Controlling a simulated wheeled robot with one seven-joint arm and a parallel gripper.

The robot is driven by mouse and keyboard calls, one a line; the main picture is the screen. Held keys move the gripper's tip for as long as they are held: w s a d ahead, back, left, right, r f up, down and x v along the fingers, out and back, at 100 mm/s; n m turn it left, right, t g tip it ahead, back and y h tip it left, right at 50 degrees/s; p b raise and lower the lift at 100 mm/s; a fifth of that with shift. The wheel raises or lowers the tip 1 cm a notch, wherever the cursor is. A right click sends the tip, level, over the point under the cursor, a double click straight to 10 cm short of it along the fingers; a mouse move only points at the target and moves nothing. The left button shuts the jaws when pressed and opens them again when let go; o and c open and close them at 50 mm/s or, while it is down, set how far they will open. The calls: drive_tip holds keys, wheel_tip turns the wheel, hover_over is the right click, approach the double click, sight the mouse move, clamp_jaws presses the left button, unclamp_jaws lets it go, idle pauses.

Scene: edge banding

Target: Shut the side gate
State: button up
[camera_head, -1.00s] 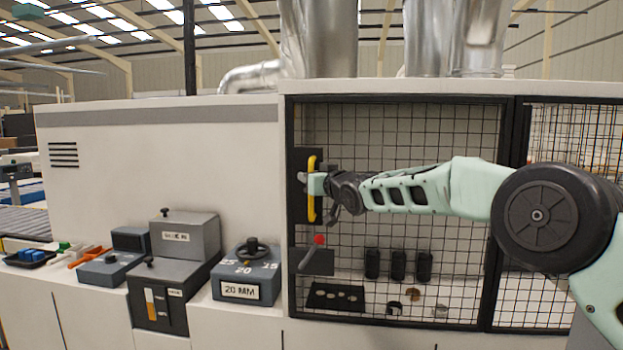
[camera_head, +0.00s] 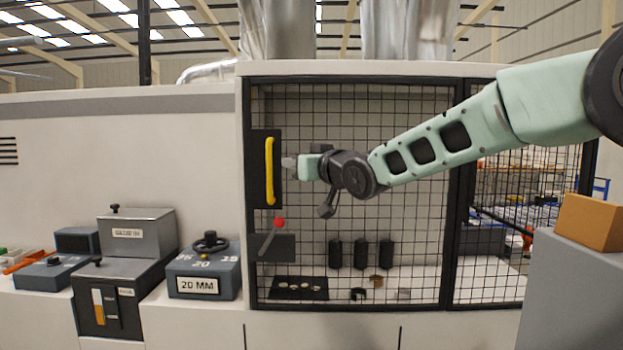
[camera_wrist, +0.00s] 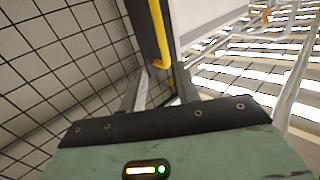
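The side gate (camera_head: 400,190) is a black-framed wire mesh panel in the head view. It looks flush in the cabinet front, though a small gap is hard to rule out. Its upright yellow handle (camera_head: 269,170) is on a black plate at the left edge. My gripper (camera_head: 288,162) is just right of the handle, apparently apart from it. In the wrist view the fingers (camera_wrist: 160,82) are spread with nothing clearly between them, and the yellow handle (camera_wrist: 160,38) shows beyond the tips. My wrist and forearm cover part of the mesh.
A red-knobbed lever (camera_head: 279,223) is below the handle. Left of the gate stand a 20 MM dial box (camera_head: 203,272) and a grey unit (camera_head: 135,238). A second mesh panel (camera_head: 515,190) is to the right, with an orange-brown box (camera_head: 590,222) on a grey block.

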drive_tip(key=shift+b+v, duration=0.55)
drive_tip(key=shift+v, duration=1.7)
drive_tip(key=s+d+f+g+h, duration=0.2)
drive_tip(key=s+f+g+h, duration=0.1)
drive_tip(key=s+f, duration=0.6)
drive_tip(key=s+d+f+g+h, duration=0.3)
drive_tip(key=s+f+g, duration=0.1)
drive_tip(key=s+f, duration=0.6)
drive_tip(key=s+d+f+g+h, duration=0.1)
drive_tip(key=s+d+f+g, duration=0.1)
drive_tip(key=s, duration=0.6)
drive_tip(key=s+d+f+g+h, duration=0.2)
drive_tip(key=s+d+f, duration=0.3)
drive_tip(key=s+d, duration=0.1)
drive_tip(key=s+d+f+g+h, duration=0.2)
drive_tip(key=s+d, duration=0.3)
drive_tip(key=s, duration=0.4)
drive_tip(key=shift+s+f+g, duration=0.4)
drive_tip(key=shift+f, duration=0.45)
drive_tip(key=shift+a, duration=0.1)
